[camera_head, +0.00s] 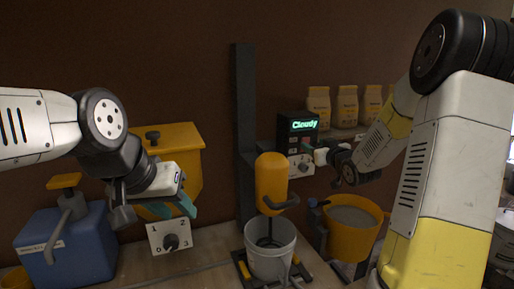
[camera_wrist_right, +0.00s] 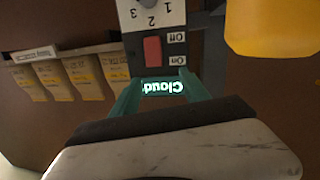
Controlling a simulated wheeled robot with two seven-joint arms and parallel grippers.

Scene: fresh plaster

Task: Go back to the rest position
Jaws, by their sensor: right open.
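My left gripper (camera_head: 183,207) hangs at the left of the head view, in front of the yellow container and above the dial plate. Its teal fingers overlap from this angle, so its opening is unclear. My right gripper (camera_head: 309,150) reaches to the black control box (camera_head: 298,125), whose green display reads "Cloudy". In the right wrist view the right gripper (camera_wrist_right: 160,88) is open, its teal fingers on either side of the display. Contact with the box cannot be told.
A yellow mixer (camera_head: 271,182) stands over a white bucket (camera_head: 270,248). A yellow tub (camera_head: 352,227) is below my right arm. A blue box (camera_head: 68,246), a yellow container (camera_head: 181,155) and a dial plate (camera_head: 169,236) are at left. Bags (camera_head: 347,106) line a shelf.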

